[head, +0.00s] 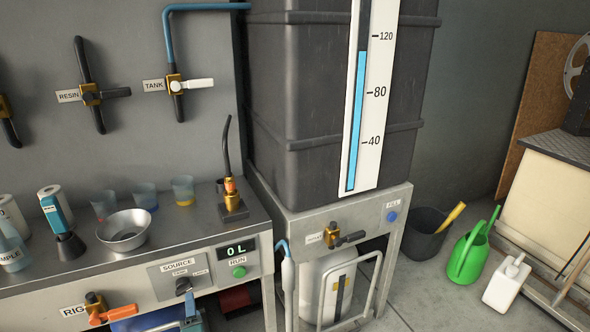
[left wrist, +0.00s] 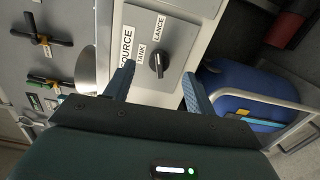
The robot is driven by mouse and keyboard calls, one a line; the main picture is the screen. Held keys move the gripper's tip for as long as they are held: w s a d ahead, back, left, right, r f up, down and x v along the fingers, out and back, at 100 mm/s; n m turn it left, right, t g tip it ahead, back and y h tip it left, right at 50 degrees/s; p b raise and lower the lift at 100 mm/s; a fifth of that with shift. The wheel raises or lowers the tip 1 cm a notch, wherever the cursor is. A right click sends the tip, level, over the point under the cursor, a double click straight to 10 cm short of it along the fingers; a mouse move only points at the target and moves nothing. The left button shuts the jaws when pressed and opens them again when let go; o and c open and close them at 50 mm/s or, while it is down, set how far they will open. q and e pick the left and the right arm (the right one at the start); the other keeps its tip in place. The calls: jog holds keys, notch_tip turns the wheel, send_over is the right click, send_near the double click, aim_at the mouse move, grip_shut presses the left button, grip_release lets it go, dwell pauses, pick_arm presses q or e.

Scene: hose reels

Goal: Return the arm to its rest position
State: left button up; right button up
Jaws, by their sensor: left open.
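My left gripper (head: 191,314) shows only in small part at the bottom edge of the head view, low in front of the bench's source panel. In the left wrist view its two blue fingers (left wrist: 158,88) are spread, with nothing between them. The black source knob (left wrist: 158,65) on the grey panel appears beyond the gap between the fingertips, apart from them; it also shows in the head view (head: 183,285). Most of the left arm is out of the head view. My right gripper is not in view.
The steel bench (head: 190,228) holds a bowl (head: 123,230), cups and a brass nozzle (head: 231,193). Below is a blue container (left wrist: 240,90) behind a pale frame. A dark tank (head: 300,90) stands right. A green can (head: 467,258) and white jug (head: 506,284) are on the floor.

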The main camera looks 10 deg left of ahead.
pick_arm(q)
jog(key=s+d+r+m+g+h, duration=0.15)
jog(key=s+d+m+h, duration=0.25)
jog(key=d+m+h, duration=0.4)
jog(key=s+d+r+m+g+h, duration=0.1)
jog(key=s+d+m+g+h, duration=0.2)
jog(key=s+d+m+h, duration=0.55)
jog(key=s+a+r+m+g+y, duration=0.2)
jog(key=s+a+m+g+y, duration=0.25)
jog(key=s, duration=0.35)
jog(key=s+a+r+m+g+y, duration=0.1)
jog(key=s+a+m+g+y, duration=0.2)
jog(key=s+m, duration=0.3)
jog(key=w+d+r+t+h+p, duration=0.2)
jog(key=w+d+r+t+p, duration=0.2)
jog(key=r+p, duration=0.6)
jog(key=d+t+p, duration=0.2)
jog(key=d+p, duration=0.1)
jog(key=p, duration=0.3)
jog(key=shift+w+t+h, duration=0.4)
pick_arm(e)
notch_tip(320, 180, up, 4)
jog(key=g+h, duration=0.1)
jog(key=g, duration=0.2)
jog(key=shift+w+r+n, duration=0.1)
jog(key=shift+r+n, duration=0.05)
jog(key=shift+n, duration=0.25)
